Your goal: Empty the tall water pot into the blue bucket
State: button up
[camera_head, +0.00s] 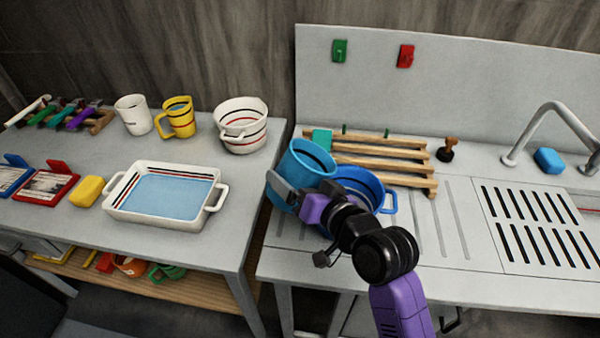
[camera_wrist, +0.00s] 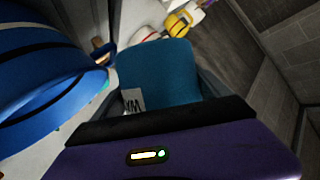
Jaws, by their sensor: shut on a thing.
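The tall water pot, light blue with a dark band inside its rim (camera_head: 312,158), is at the left end of the right-hand counter. It seems to lean right, its rim close to the blue bucket (camera_head: 372,188). The darker blue bucket stands just right of the pot, partly hidden by my arm. My gripper (camera_head: 290,192) is shut on the pot's body. In the wrist view the pot (camera_wrist: 160,68) shows teal between my fingers (camera_wrist: 160,88), and the bucket (camera_wrist: 40,75) is large at left. I cannot tell how much water the pot holds.
A white tray (camera_head: 115,205) with blue water sits on the left table. A yellow jug (camera_head: 180,122) and white pot (camera_head: 240,137) stand behind it. A wooden rack (camera_head: 395,178) lies behind the bucket. A tap (camera_head: 540,125) and drainer (camera_head: 545,235) are at right.

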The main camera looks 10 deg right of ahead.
aim_at(285, 176)
jog(key=shift+s+a+f+n+h+p, duration=0.1)
jog(key=shift+a+f+n+h+p, duration=0.35)
jog(key=shift+a+n, duration=0.3)
jog(key=shift+r+n+p, duration=0.15)
jog(key=shift+n+p, duration=0.1)
jog(key=shift+p, duration=0.15)
jog(key=shift+a+r+n+h+p, duration=0.1)
jog(key=shift+a+n+h+p, duration=0.1)
jog(key=shift+n+h+p, duration=0.3)
jog(key=shift+a+f+n+h+p, duration=0.25)
jog(key=shift+f+n+h+p, duration=0.1)
jog(key=shift+f+n, duration=0.35)
notch_tip(285, 176, up, 2)
jog(key=shift+r+p, duration=0.15)
jog(key=shift+p, duration=0.8)
jog(key=shift+r, duration=0.9)
